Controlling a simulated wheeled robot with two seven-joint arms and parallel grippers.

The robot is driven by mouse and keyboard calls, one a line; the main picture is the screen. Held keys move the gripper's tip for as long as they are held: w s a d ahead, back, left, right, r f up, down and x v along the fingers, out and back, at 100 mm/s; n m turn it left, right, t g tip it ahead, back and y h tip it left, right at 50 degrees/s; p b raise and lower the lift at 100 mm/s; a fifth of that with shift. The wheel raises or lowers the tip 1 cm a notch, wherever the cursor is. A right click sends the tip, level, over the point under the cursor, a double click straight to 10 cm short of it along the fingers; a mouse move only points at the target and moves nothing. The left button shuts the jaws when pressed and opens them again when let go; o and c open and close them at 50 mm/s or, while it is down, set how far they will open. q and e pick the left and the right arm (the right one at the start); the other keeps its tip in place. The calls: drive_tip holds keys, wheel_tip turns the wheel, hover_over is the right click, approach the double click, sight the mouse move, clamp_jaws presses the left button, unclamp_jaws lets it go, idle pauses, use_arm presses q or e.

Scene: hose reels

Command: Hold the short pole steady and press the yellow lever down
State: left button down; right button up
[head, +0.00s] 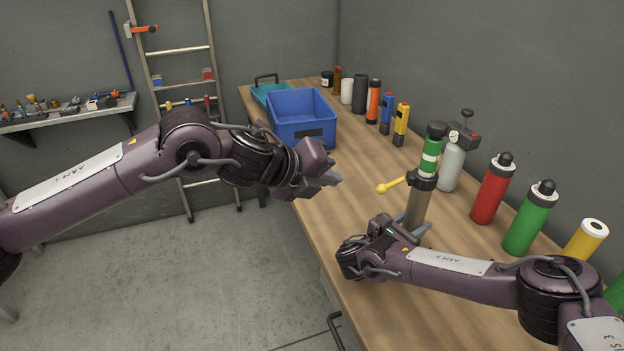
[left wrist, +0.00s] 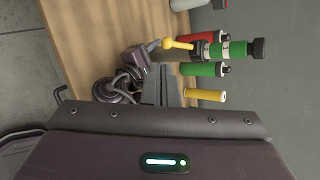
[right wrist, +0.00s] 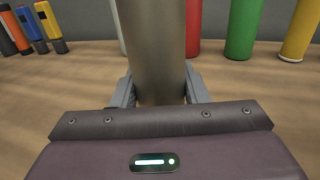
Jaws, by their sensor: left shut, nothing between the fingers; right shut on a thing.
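The short pole stands upright on the wooden table, with a metallic lower part (head: 416,207), a black collar, and a green and white upper part with a black top (head: 430,155). The yellow lever (head: 391,185) sticks out from the collar to the left, its knobbed end slightly lower. My right gripper (head: 418,232) is shut on the pole's lower part; the right wrist view shows its fingers on both sides of the metal tube (right wrist: 158,50). My left gripper (head: 335,178) is shut and empty, left of the lever and apart from it. The lever also shows in the left wrist view (left wrist: 178,44).
A grey bottle (head: 453,165), a red bottle (head: 490,192) and a green bottle (head: 530,220) stand right of the pole. A blue crate (head: 302,132) and several small canisters are farther back. The table between crate and lever is clear.

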use_arm(q)
drive_tip(key=shift+s+a+r, duration=0.2)
drive_tip(key=shift+s+a, duration=0.35)
drive_tip(key=shift+a, duration=0.3)
drive_tip(key=shift+s+a+r, duration=0.2)
drive_tip(key=shift+s+a, duration=0.35)
drive_tip(key=shift+a, duration=0.25)
drive_tip(key=s+a, duration=0.2)
drive_tip(key=a, duration=0.3)
drive_tip(key=shift+a, duration=0.3)
drive_tip(key=shift+s, duration=0.1)
use_arm(e)
drive_tip(key=o, duration=1.3)
